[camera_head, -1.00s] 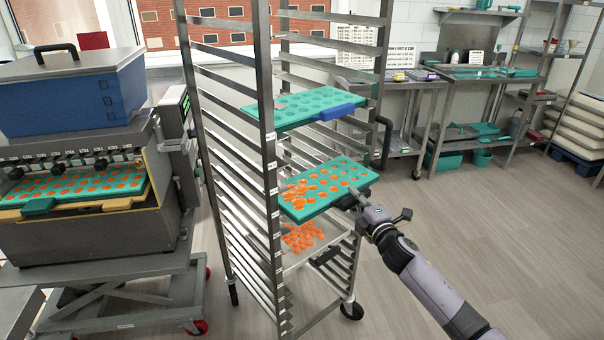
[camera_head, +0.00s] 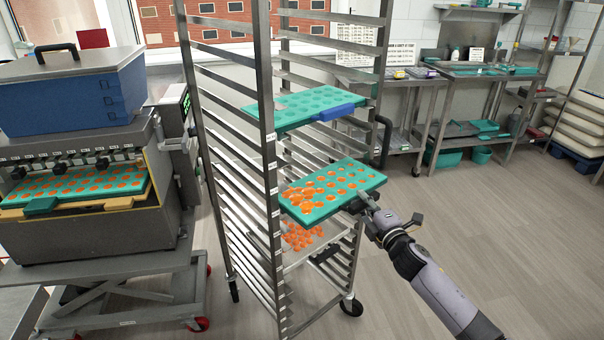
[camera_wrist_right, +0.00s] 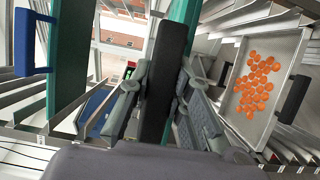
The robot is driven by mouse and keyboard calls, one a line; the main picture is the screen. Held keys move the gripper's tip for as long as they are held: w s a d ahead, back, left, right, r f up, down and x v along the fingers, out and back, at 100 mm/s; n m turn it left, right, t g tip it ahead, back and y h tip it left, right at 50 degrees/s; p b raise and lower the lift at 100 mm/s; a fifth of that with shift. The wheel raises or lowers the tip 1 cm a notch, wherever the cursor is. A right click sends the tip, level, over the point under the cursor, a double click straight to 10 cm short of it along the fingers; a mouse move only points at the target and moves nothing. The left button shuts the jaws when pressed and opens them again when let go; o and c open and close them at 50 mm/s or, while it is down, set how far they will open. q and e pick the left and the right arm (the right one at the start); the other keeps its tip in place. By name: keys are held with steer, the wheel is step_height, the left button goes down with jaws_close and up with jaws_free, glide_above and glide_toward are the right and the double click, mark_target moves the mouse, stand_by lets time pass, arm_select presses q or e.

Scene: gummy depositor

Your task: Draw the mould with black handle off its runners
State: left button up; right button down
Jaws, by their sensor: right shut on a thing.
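The teal mould with orange gummies (camera_head: 335,188) sits partly out of the front of the metal rack (camera_head: 268,150), roughly level. Its black handle (camera_wrist_right: 167,85) lies between the fingers of my right gripper (camera_wrist_right: 160,100), which is shut on it. In the head view my right gripper (camera_head: 368,205) is at the mould's front right edge, and the handle is mostly hidden there. Another teal mould with a blue handle (camera_head: 305,107) rests higher in the rack; its blue handle (camera_wrist_right: 32,42) shows in the wrist view. My left gripper is not in view.
A metal tray with loose orange gummies (camera_head: 290,262) sits lower in the rack; its dark handle also shows in the wrist view (camera_wrist_right: 294,98). The depositor (camera_head: 85,175) stands left of the rack. Floor (camera_head: 490,240) to the right is clear.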

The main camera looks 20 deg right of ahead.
steer(key=shift+r, duration=0.3)
steer(key=s+d+p, duration=0.2)
steer(key=s+d, duration=0.1)
steer(key=s, duration=0.8)
steer(key=shift+a, duration=0.1)
stand_by(0.5)
